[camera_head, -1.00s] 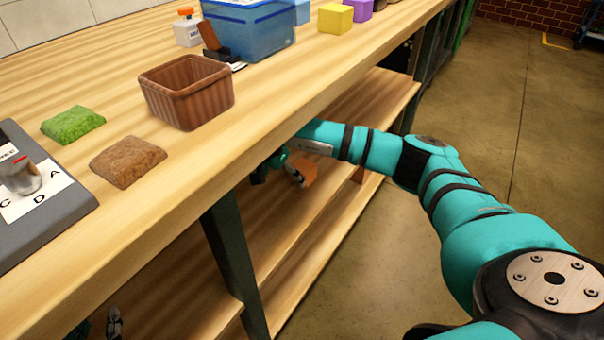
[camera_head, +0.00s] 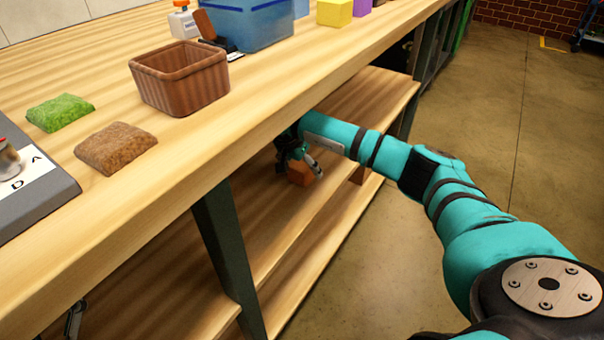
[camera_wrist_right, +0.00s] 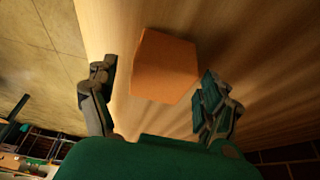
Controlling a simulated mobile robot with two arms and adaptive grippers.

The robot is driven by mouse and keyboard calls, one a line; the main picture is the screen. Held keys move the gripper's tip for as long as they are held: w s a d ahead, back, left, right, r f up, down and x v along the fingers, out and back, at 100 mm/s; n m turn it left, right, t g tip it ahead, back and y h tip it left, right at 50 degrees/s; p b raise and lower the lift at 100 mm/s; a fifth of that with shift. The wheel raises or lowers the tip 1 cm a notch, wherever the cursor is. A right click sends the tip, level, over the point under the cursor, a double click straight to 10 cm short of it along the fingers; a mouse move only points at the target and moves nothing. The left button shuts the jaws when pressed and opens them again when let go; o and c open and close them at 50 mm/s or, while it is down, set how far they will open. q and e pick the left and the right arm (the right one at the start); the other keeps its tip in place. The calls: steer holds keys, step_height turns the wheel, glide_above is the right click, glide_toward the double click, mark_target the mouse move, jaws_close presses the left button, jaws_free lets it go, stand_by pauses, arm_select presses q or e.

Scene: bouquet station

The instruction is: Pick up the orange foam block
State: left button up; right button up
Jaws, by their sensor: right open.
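The orange foam block (camera_head: 299,173) lies on the wooden shelf under the tabletop. In the right wrist view the block (camera_wrist_right: 165,67) is just ahead of and between the spread fingers, with a gap to the left finger and the right finger close to its side. My right gripper (camera_head: 300,158) is open, reaching under the tabletop at the block and partly covering it in the head view; it also shows in the right wrist view (camera_wrist_right: 158,80). A small part of what looks like my left gripper (camera_head: 75,318) shows at the bottom left; its jaws cannot be made out.
The tabletop edge overhangs the shelf (camera_head: 372,105) close above my right arm. A dark table leg (camera_head: 226,250) stands left of the gripper. On top are a brown basket (camera_head: 180,88), green (camera_head: 60,112) and brown (camera_head: 116,148) pieces, and a blue bin (camera_head: 245,28).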

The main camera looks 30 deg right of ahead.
steer(key=shift+c, duration=0.3)
steer(key=c, duration=0.8)
